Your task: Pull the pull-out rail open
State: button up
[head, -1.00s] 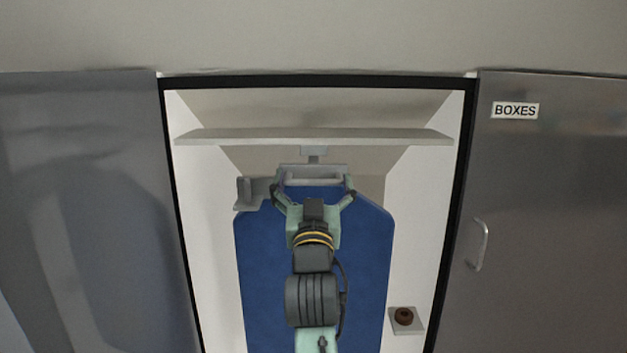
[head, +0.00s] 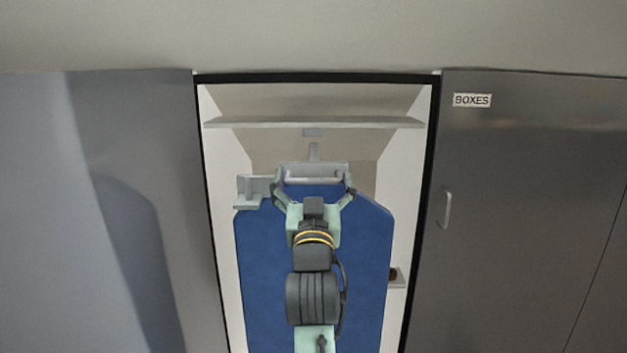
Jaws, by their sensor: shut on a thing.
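The pull-out rail (head: 313,152) runs out from a bracket under the shelf at the back of the open cabinet. Its grey front piece (head: 338,169) has a pale bar handle across it. My gripper (head: 313,182) is shut on this front piece, with one finger at each end of the handle. The exact contact is too small to tell. A blue board (head: 262,270) with a rounded-off top lies below my gripper and arm, which cover its middle. A small grey bracket (head: 251,192) sits at its upper left corner.
A pale shelf (head: 370,124) crosses the cabinet above the rail. A black frame (head: 422,200) edges the opening. At right is a closed grey door (head: 510,220) with a bar handle and a "BOXES" label. A small ledge (head: 400,283) is partly behind the board.

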jog(key=shift+s, duration=0.5)
jog(key=o, duration=1.3)
jog(key=shift+w, duration=0.1)
jog(key=shift+o, duration=0.2)
jog(key=v, duration=0.7)
jog(key=shift+s, duration=0.25)
jog(key=shift+f, duration=0.1)
